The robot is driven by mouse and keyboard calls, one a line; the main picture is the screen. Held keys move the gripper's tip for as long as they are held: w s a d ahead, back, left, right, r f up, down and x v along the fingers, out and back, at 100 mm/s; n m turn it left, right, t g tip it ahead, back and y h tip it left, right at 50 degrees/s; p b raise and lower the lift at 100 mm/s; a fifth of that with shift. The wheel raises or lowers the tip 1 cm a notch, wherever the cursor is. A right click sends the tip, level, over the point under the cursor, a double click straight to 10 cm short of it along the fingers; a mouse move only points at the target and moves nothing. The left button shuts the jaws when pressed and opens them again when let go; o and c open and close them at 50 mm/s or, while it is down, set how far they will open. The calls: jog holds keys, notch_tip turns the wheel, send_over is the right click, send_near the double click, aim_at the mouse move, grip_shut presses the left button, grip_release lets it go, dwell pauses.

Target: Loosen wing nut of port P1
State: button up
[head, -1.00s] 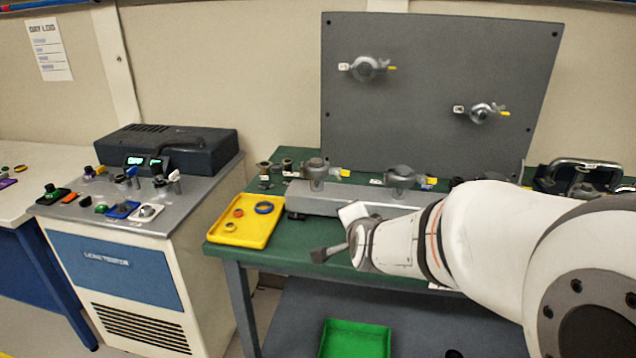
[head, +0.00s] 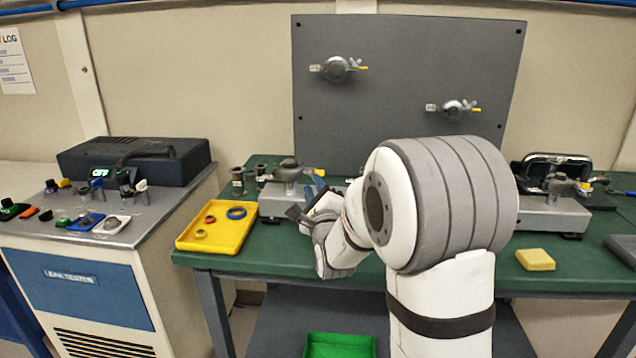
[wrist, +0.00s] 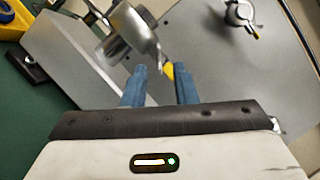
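A round metal clamp (head: 289,171) with a yellow-tipped wing nut (head: 318,172) sits on the left end of the grey bar on the green table. In the wrist view the clamp (wrist: 122,38) is just beyond my fingers, and the wing nut's yellow end (wrist: 168,71) shows between the fingertips, nearer the right one. My gripper (head: 309,197) is open, its two blue fingers (wrist: 160,72) apart. I cannot tell whether either finger touches the wing nut. No port label is readable, so I cannot tell which port is P1.
Two similar clamps are on the upright grey panel (head: 400,95). My arm hides the middle of the bar; another clamp (head: 556,187) shows at right. A yellow tray (head: 222,240) with rings lies left, a yellow block (head: 535,259) right. The leak tester (head: 85,290) stands left.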

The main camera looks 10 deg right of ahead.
aim_at(310, 175)
jog(key=shift+x, duration=1.1)
jog(key=shift+c, duration=0.2)
grip_shut()
